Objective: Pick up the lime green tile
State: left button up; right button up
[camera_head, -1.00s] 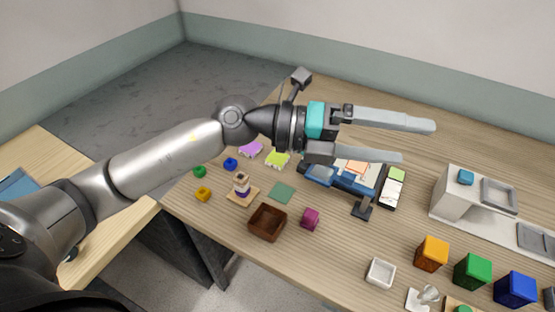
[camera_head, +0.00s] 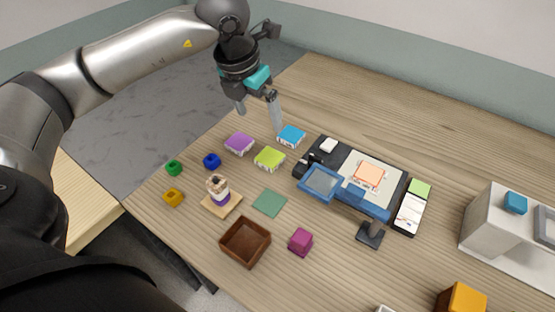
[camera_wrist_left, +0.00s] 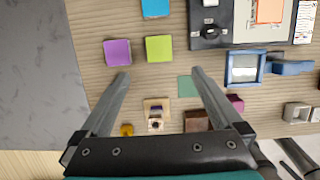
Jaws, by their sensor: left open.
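The lime green tile (camera_head: 269,158) lies on the wooden table between a purple tile (camera_head: 239,143) and a blue tile (camera_head: 291,136). It also shows in the left wrist view (camera_wrist_left: 159,49), just right of the purple tile and ahead of my fingertips. My left gripper (camera_head: 259,119) is open and empty. It points down above the table near the tiles, apart from the lime green tile. My right gripper is not in view.
A black tray device with a blue-framed arm (camera_head: 322,183) stands right of the tiles. A brown box (camera_head: 246,243), a flat green square (camera_head: 270,203) and a stacked tower (camera_head: 218,189) lie nearer. The table's back is clear.

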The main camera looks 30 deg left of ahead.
pick_arm(q)
jog(key=b, duration=0.1)
send_over(270, 156)
jog(key=s, duration=0.1)
jog(key=f, duration=1)
jog(key=shift+s+d, duration=0.15)
jog(key=shift+s, duration=0.05)
jog(key=x, duration=0.3)
jog(key=b+x, duration=0.1)
jog(key=shift+s+f, duration=0.25)
jog(key=shift+w+f, duration=0.15)
jog(key=shift+f, duration=0.3)
jog(key=c, duration=1.5)
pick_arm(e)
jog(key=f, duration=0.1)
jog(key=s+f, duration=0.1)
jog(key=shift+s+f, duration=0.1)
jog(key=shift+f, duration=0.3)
pick_arm(q)
jog(key=shift+r, duration=0.1)
